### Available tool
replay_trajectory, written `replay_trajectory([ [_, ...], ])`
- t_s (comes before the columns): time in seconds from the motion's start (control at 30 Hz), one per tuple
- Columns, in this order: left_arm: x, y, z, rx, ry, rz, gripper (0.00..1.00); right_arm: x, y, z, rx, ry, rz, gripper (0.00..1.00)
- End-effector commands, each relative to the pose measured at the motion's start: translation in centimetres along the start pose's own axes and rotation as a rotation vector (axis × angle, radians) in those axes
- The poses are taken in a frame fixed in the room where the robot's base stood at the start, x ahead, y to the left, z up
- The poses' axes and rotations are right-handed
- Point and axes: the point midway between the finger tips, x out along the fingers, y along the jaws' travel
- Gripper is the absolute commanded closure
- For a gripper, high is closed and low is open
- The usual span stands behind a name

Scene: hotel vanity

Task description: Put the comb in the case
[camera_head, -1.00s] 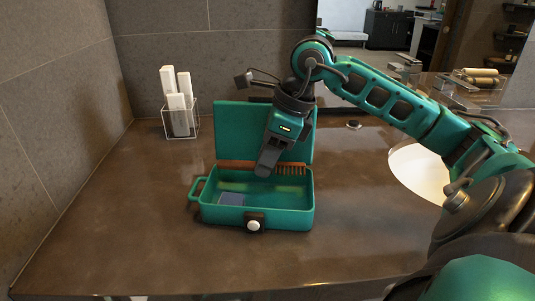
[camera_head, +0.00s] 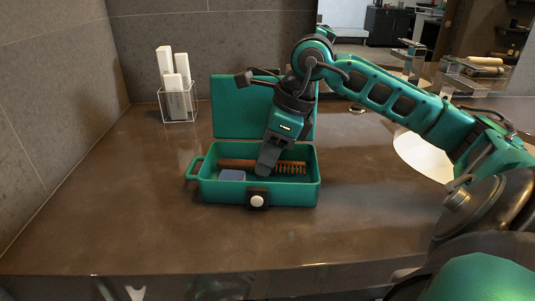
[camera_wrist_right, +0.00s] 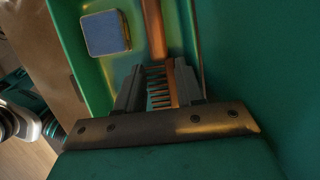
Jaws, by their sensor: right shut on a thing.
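The green case (camera_head: 226,193) stands open on the counter, its lid (camera_head: 240,108) raised at the back. The brown comb (camera_head: 292,169) lies lengthwise inside the case's outline, near the back wall. My right gripper (camera_head: 266,170) reaches down into the case and is shut on the comb; its fingers hide part of it. In the right wrist view the comb's teeth (camera_wrist_right: 160,88) show between the fingers (camera_wrist_right: 160,90), with its handle (camera_wrist_right: 153,30) running up the picture. I cannot tell whether the comb touches the case floor. My left gripper is out of view.
A blue-grey block (camera_head: 232,175) lies in the left part of the case; it also shows in the right wrist view (camera_wrist_right: 105,33). A clear holder with white boxes (camera_head: 177,100) stands at the back left. A white basin (camera_head: 422,156) is at right. The counter (camera_head: 110,215) left of the case is clear.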

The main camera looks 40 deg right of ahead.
Motion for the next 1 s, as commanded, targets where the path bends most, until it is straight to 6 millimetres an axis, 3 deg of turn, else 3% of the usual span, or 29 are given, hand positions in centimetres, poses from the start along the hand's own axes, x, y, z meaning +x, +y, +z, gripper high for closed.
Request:
replay_trajectory([
  [0.27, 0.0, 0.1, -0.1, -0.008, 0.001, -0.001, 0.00, 0.0, 0.0, 0.0, 0.000, 0.000, -0.001, 0.92],
  [0.3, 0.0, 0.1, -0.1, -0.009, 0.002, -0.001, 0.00, 0.0, 0.0, 0.0, 0.000, 0.000, -0.001, 0.59],
  [0.57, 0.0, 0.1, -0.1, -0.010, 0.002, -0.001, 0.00, 0.0, 0.0, 0.0, 0.000, 0.000, -0.001, 0.34],
  [0.87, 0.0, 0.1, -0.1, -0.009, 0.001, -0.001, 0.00, -0.3, -0.1, 0.0, 0.000, 0.000, -0.002, 0.33],
  [1.0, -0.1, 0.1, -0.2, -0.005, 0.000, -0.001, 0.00, -1.9, -0.1, 0.0, 0.001, 0.001, -0.004, 0.33],
])
